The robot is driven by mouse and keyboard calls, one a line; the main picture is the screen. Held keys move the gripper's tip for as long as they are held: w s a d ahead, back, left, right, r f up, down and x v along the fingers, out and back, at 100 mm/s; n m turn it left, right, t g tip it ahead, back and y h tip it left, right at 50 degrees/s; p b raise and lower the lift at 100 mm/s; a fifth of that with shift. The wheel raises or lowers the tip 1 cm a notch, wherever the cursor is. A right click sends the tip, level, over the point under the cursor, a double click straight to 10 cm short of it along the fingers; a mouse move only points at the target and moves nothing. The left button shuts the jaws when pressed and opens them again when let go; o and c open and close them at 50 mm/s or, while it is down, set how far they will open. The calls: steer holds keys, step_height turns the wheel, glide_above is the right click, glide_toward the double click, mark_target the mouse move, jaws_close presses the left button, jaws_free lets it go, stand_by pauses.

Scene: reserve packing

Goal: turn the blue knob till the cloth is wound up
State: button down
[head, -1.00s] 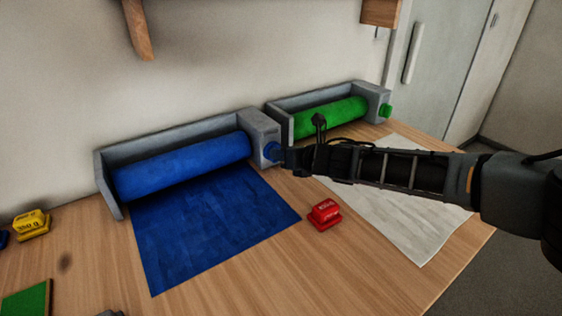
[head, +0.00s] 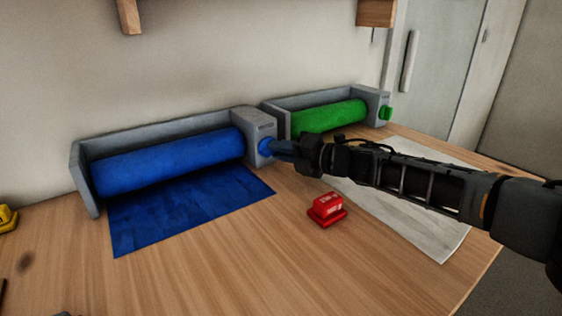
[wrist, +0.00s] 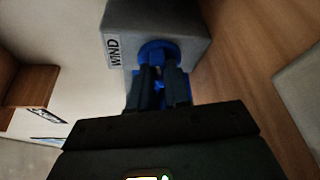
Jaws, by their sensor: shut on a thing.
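The blue knob (head: 265,146) sticks out of the right end of the grey winder housing (head: 262,128). It also shows in the wrist view (wrist: 158,52), beside the label "WIND". My gripper (head: 277,148) reaches in from the right and is shut on the knob; its fingers (wrist: 160,82) stand on either side of the knob's grip in the wrist view. The blue roll (head: 168,162) lies in its holder, and the blue cloth (head: 190,205) hangs from it, lying flat on the table in front.
A red weight (head: 327,209) stands on the table below my arm. A green roll (head: 328,117) with a green knob (head: 386,113) and pale cloth (head: 425,222) is behind my arm. A yellow weight (head: 7,218) is at the left edge. The front table middle is clear.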

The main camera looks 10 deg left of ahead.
steer(key=shift+w+d+f+m+y+b, duration=0.15)
steer(key=shift+m+y+b, duration=0.15)
steer(key=shift+m+b, duration=0.4)
steer(key=shift+f+m+y+b, duration=0.15)
steer(key=shift+m+y+b, duration=0.15)
steer(key=shift+m+b, duration=0.35)
steer(key=shift+r+m, duration=0.1)
steer(key=shift+m, duration=0.15)
steer(key=c, duration=1.1)
jaws_free()
steer(key=shift+p+v, duration=0.45)
steer(key=shift+v, duration=3.4)
steer(key=shift+o, duration=0.4)
